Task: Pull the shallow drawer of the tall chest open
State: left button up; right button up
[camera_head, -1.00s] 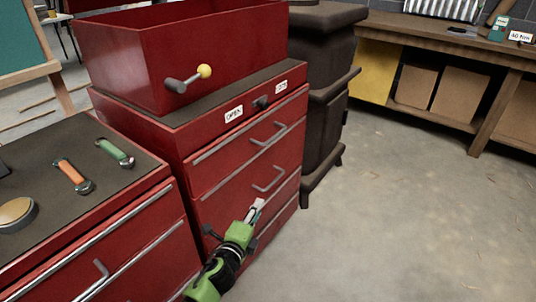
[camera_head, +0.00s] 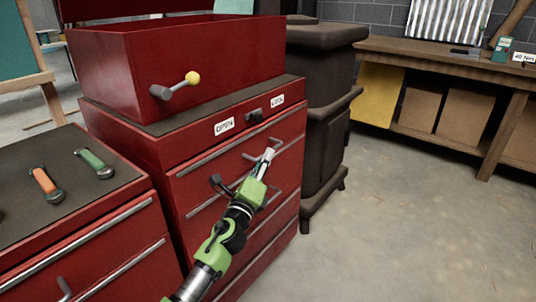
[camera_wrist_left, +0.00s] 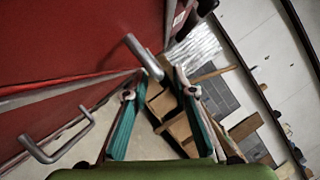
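The tall chest (camera_head: 185,155) is red, with a dark top and stacked drawers. Its shallow top drawer (camera_head: 200,172) looks shut and has a grey bar handle (camera_head: 253,156). A second handle shows lower down, partly behind my gripper. My left gripper (camera_head: 268,154) is in front of the chest, its tips close to the top handle. In the left wrist view its two teal-padded fingers (camera_wrist_left: 154,83) are spread with nothing between the pads. A bent handle (camera_wrist_left: 145,55) shows just past the tips; I cannot tell whether they touch. My right gripper is not in view.
A dark catch (camera_head: 254,115) sits between OPEN and LOCK labels above the drawers. A red box with a yellow-knobbed lever (camera_head: 176,86) stands on the chest. A lower red cabinet (camera_head: 95,245) is at left, a dark stove (camera_head: 322,110) at right. The right-hand floor is clear.

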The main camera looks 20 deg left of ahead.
pick_arm(q)
jog(key=shift+x, duration=1.75)
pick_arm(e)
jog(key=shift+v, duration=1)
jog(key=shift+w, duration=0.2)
pick_arm(q)
grip_shut()
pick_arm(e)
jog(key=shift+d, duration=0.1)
